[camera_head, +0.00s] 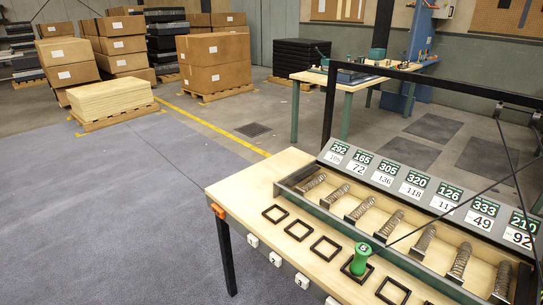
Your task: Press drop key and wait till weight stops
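A green weight (361,260) with a marked top stands upright in one of the black square frames on the wooden bench (248,184). The other visible frames, such as this one (298,230), look empty. A tray (290,182) behind them holds several coiled springs (391,222) in a slanted row. Above it is a panel of green and white number cards (412,182). Small white boxes (275,259) sit along the bench's front edge; I cannot tell which, if any, is the drop key. Neither of my grippers is in view.
A black frame (330,95) rises behind the bench, and thin dark lines cross its right side. A second table (345,85) stands farther back. Cardboard boxes (212,62) and a pallet of boards (112,98) are at the back left. The floor left of the bench is clear.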

